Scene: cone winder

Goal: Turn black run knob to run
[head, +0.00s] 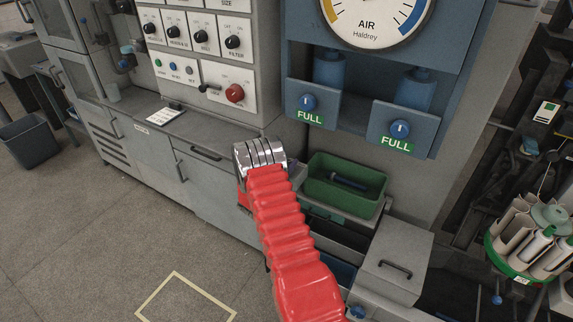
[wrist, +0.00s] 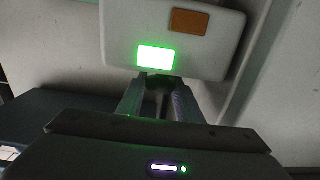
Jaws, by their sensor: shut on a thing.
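In the wrist view my gripper (wrist: 157,88) is shut, its two grey fingers pointing at a pale grey box (wrist: 205,45). Between the fingers is a narrow dark thing, mostly hidden; it appears to be the black run knob, just below the box's face. I cannot read which way it points. The box carries a lit green window (wrist: 156,57) and an orange plate (wrist: 188,20). In the head view my red arm and its chrome end hide the gripper and the knob.
A green bin (head: 343,186) stands right of my arm's end, with a grey lidded box (head: 397,258) in front. Grey cabinets (head: 205,185) line the wall. A control panel (head: 195,50) with several black knobs is above. Open floor lies at the left.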

